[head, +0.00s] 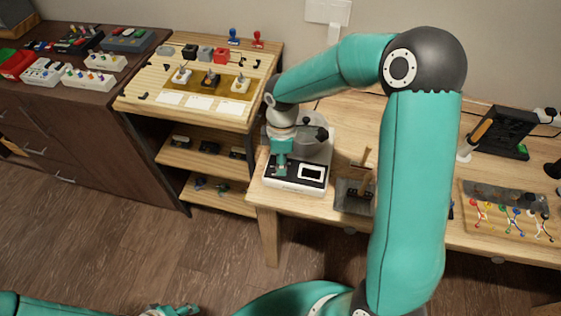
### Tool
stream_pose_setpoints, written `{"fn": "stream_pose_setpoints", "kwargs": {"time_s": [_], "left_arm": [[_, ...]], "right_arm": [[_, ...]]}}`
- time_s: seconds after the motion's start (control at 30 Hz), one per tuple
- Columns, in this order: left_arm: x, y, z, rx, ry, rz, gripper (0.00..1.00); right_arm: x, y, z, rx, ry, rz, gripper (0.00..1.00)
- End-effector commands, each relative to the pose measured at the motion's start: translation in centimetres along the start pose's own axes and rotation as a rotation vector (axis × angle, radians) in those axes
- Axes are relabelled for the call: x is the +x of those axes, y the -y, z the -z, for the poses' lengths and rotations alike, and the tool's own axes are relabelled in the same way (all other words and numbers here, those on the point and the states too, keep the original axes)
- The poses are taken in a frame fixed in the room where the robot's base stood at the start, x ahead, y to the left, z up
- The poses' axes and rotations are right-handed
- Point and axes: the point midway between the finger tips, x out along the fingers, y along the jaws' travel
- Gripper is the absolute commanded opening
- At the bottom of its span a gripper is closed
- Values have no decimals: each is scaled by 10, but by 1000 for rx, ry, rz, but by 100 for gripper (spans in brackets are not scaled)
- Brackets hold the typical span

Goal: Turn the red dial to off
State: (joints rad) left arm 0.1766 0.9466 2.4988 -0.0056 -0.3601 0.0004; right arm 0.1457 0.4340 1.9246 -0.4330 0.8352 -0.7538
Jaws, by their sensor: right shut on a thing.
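My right gripper (281,170) reaches down onto the front left of a small white and black machine (296,184) on the wooden bench. It is shut on a small part at the machine's panel, which by its place seems to be the red dial. The dial itself is hidden by the fingers, so its setting cannot be read. A white display (311,172) shows on the panel right of the gripper. My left gripper (176,310) is partly in view at the bottom edge, away from the bench and low over the floor; its fingers are too cut off to judge.
A grey holder (353,196) stands close right of the machine. A board with coloured leads (512,215) lies far right. The front floor is clear.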

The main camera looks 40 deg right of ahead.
Motion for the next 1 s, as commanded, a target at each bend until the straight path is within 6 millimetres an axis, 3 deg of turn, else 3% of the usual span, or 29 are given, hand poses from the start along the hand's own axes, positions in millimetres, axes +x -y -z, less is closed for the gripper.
{"fn": "stream_pose_setpoints", "kwargs": {"time_s": [0.17,0.2,0.33,0.73,1.0], "left_arm": [[0,0,0,0,0,0,46],[0,0,0,0,0,0,46],[0,0,0,0,0,0,46],[-1,0,0,0,0,0,46],[0,0,0,0,0,0,46]], "right_arm": [[-1,-1,1,-1,-2,-3,0],[-1,-1,1,-1,-2,-3,35],[-1,0,1,-1,-2,-2,55],[-6,-1,0,1,-2,-3,55],[-47,-1,1,1,-3,-6,55]]}}
